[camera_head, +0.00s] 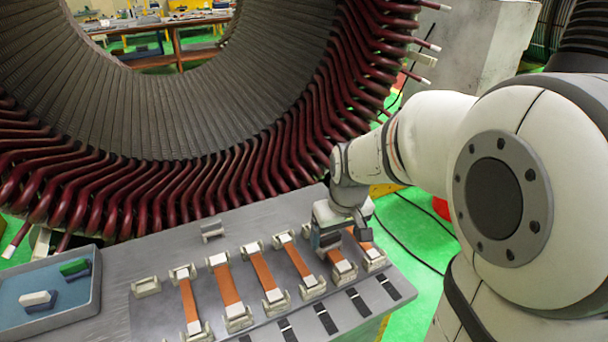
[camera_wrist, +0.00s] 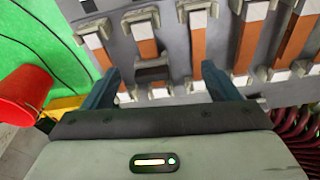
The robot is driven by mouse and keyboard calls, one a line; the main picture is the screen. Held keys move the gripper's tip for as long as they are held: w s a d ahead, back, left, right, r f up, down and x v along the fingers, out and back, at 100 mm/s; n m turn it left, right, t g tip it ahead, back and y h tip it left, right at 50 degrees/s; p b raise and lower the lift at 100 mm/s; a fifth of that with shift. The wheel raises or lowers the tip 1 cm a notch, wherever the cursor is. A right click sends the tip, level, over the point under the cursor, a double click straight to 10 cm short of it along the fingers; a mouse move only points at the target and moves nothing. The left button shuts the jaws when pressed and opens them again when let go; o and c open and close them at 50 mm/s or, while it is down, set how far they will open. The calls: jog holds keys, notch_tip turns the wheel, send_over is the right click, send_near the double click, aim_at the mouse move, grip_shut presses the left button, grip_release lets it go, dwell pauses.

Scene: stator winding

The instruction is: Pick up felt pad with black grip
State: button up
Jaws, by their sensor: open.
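My gripper (camera_wrist: 160,80) is open and empty, pointing down over the right part of the bench in the head view (camera_head: 338,240). In the wrist view, a dark grey, bar-topped piece (camera_wrist: 152,69) lies across an orange strip between the two fingers, apart from both. It looks like the felt pad with black grip, but its felt is not clear. My gripper covers this spot in the head view. Two other gripped blocks, one green (camera_head: 74,267) and one white (camera_head: 38,300), sit in the blue-lined tray (camera_head: 97,285) at the left.
Several orange strips (camera_head: 227,285) lie between pale clamps (camera_head: 238,317) on the grey bench. Short black pieces (camera_head: 326,319) line its front edge. A small grey block (camera_head: 212,229) stands behind. The large stator with dark red coils (camera_head: 150,190) rises behind the bench. A red bucket (camera_wrist: 24,98) stands beside it.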

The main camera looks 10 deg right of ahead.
jog(key=n+p, duration=0.1)
jog(key=p, duration=0.2)
send_over(328, 235)
jog(key=shift+s+d+f, duration=0.1)
jog(key=shift+s+f, duration=0.25)
jog(key=shift+f, duration=0.25)
jog(key=shift+w+f, duration=0.15)
jog(key=shift+f, duration=0.05)
jog(key=shift+w+f+p, duration=0.25)
jog(key=shift+f+p, duration=0.35)
jog(key=shift+f, duration=1.35)
jog(key=shift+w+f+p, duration=0.2)
jog(key=shift+f+p, duration=0.4)
jog(key=shift+f, duration=1.3)
jog(key=shift+c, duration=0.2)
jog(key=c, duration=1.1)
jog(key=shift+r, duration=0.1)
